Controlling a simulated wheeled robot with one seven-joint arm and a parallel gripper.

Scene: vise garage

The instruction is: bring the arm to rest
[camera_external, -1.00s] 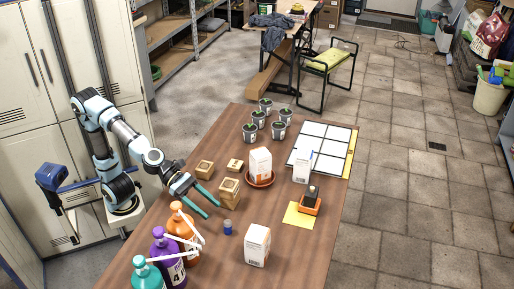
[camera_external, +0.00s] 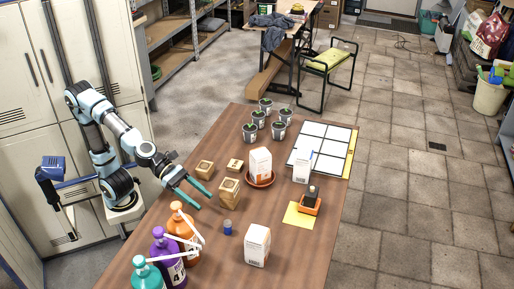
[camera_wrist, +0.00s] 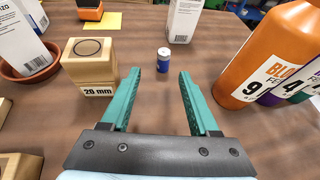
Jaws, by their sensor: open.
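My gripper (camera_external: 205,192) is over the left part of the brown table (camera_external: 310,258), close to the wooden blocks and the orange bottle. Its teal fingers are spread apart with nothing between them. It also shows in the wrist view (camera_wrist: 158,98), with both fingers apart over bare tabletop. A small blue and white can (camera_wrist: 164,60) stands beyond the fingertips. A wooden block marked 20 mm (camera_wrist: 90,67) is to the left of the fingers. An orange bottle (camera_wrist: 275,60) is to the right.
Stacked wooden blocks (camera_external: 229,193), a white box in a saucer (camera_external: 260,163), another white box (camera_external: 257,245) and several potted plants (camera_external: 250,132) stand on the table. Purple (camera_external: 166,255) and teal (camera_external: 147,274) bottles stand at the front left. Cabinets (camera_external: 45,100) are behind my arm.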

